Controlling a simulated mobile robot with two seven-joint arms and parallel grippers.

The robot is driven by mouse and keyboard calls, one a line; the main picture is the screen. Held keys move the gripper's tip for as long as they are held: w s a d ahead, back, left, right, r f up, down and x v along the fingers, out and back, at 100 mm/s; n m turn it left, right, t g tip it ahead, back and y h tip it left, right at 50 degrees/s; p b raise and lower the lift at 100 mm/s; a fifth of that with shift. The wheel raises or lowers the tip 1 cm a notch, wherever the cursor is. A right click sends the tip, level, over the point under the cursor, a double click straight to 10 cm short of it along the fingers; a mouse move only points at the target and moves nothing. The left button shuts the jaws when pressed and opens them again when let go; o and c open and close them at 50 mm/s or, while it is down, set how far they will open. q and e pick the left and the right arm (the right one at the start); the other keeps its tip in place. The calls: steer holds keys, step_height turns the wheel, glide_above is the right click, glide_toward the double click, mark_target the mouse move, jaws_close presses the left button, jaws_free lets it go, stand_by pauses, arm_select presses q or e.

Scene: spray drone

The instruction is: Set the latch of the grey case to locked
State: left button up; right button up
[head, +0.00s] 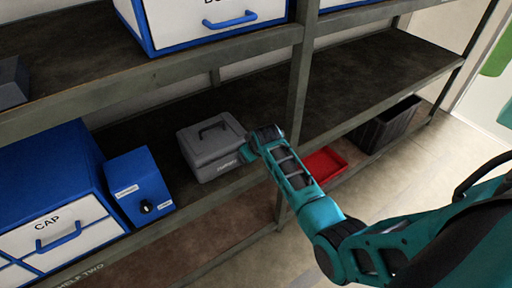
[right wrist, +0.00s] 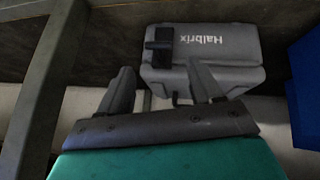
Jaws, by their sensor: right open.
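The grey case (head: 205,148) stands on the middle shelf with its handle on top, and its lid looks closed. In the right wrist view the case (right wrist: 225,55) appears upside down with the word "Halbrix". A dark latch (right wrist: 159,46) sits near the left edge of its face there; I cannot tell its setting. My right gripper (head: 247,150) is at the case's right front side. In the right wrist view my right gripper (right wrist: 160,72) is open, and the latch lies between and just beyond its fingertips. In the head view the arm hides the latch. My left gripper is not in view.
A blue box with a dark knob (head: 146,207) stands left of the case, beside a larger blue and white "CAP" unit (head: 60,228). A shelf post (head: 299,75) rises close to my right arm. A red tray (head: 325,163) and a black crate (head: 385,125) are lower right.

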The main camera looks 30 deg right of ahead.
steer(key=shift+v, duration=2.5)
steer(key=shift+f, duration=0.1)
steer(key=s+a+f+t+y, duration=0.1)
steer(key=s+a, duration=0.2)
steer(key=s, duration=0.4)
steer(key=s+a+f+t+y, duration=0.1)
steer(key=s+a, duration=0.3)
steer(key=s, duration=0.3)
steer(key=s+a+f+n+t+y, duration=0.1)
steer(key=s+a+f+t, duration=0.1)
steer(key=s, duration=0.6)
steer(key=shift+a, duration=0.85)
